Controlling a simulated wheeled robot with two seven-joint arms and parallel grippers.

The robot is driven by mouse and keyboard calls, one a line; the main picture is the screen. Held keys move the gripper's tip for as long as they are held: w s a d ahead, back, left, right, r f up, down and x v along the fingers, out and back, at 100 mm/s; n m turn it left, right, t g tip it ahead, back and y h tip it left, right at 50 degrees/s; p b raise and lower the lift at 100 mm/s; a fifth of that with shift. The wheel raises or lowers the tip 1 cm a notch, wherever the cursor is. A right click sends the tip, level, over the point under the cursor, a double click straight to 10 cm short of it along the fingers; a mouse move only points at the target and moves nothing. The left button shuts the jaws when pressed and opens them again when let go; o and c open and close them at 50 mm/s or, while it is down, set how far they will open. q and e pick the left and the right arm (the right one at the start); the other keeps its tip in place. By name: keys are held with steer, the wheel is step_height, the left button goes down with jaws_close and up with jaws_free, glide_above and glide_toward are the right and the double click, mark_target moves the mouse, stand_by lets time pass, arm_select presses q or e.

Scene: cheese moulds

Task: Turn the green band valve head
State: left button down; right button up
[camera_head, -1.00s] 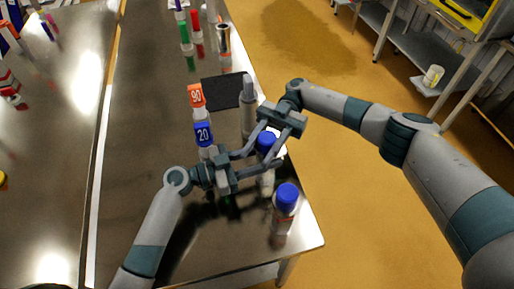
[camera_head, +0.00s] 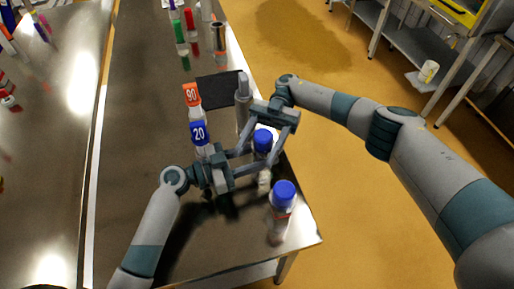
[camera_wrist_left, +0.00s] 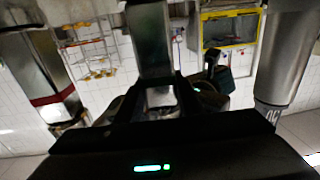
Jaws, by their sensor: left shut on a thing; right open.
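I cannot clearly make out the green band valve head; my grippers cover the likely area near the table's front edge. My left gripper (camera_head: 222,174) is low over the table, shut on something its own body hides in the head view. In the left wrist view, dark jaw parts surround a small pale piece (camera_wrist_left: 160,97), which I cannot identify. My right gripper (camera_head: 236,160) is open, its two long fingers reaching down-left from above to beside the left gripper. A blue-capped bottle (camera_head: 263,139) shows between or behind these fingers; contact cannot be told.
Another blue-capped bottle (camera_head: 282,212) stands near the table's right front corner. The table's left front is clear.

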step_height(320, 180, up, 10)
glide_above(263, 134)
steer(key=x, duration=0.4)
stand_by(0.4)
steer(key=shift+w+d+r+n+t+h, duration=0.25)
steer(key=shift+w+r+n+t+h, duration=0.65)
steer(key=shift+t, duration=1.9)
steer(key=shift+w+d+r+n+t+h, duration=0.4)
steer(key=shift+n+t+h, duration=1)
steer(key=shift+t, duration=1.4)
steer(key=shift+w+d+r+n+t+h, duration=0.1)
steer(key=shift+w+r+n+t+h, duration=0.9)
steer(key=shift+t, duration=1.8)
steer(key=shift+s+f+n, duration=0.3)
steer(key=shift+s+f, duration=0.1)
steer(key=shift+s, duration=0.1)
